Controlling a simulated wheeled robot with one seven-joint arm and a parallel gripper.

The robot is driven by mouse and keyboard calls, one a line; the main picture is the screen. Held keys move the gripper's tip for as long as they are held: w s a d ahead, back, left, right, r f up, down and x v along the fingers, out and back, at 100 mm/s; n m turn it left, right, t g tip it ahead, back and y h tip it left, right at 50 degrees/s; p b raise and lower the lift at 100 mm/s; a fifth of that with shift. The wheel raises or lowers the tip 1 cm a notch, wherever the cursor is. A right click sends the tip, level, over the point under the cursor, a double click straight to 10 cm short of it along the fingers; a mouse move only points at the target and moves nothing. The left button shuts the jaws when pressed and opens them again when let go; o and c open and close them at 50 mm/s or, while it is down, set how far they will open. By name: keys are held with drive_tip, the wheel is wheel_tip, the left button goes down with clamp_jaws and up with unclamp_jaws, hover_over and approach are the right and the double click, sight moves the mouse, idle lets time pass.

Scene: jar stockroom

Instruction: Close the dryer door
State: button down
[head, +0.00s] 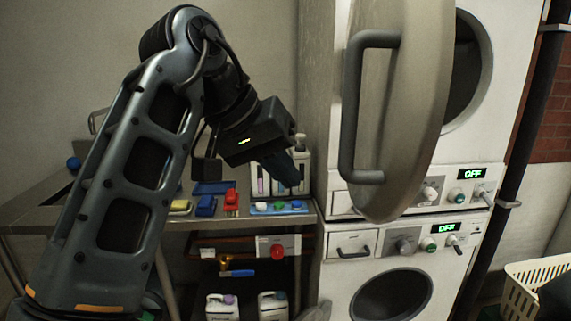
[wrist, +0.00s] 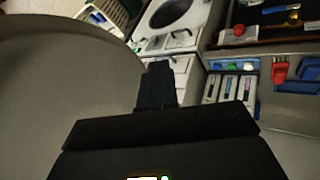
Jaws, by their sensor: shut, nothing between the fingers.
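The dryer door (head: 412,110) is a round, pale panel swung wide open on the upper machine, with a grey bar handle (head: 352,115) on its left side. The dryer's round opening (head: 467,75) is partly visible behind it. In the wrist view, the door (wrist: 55,75) fills the left side as a large curved grey surface. My gripper (head: 294,174) is shut and empty, left of the door and handle, above the counter. Its dark fingers also show in the wrist view (wrist: 155,82), beside the door's edge. I cannot tell whether they touch it.
The dryer body (head: 510,100) stands on a lower machine (head: 340,285) with a round front. A metal counter (head: 230,222) at left holds bottles and colored items. A white basket (head: 522,285) stands at lower right, by a dark pipe (head: 518,150).

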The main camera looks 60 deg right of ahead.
drive_tip(key=s+d+f+p, duration=0.1)
drive_tip(key=s+d+f, duration=0.4)
drive_tip(key=shift+s, duration=0.15)
drive_tip(key=shift+d, duration=0.15)
idle(0.4)
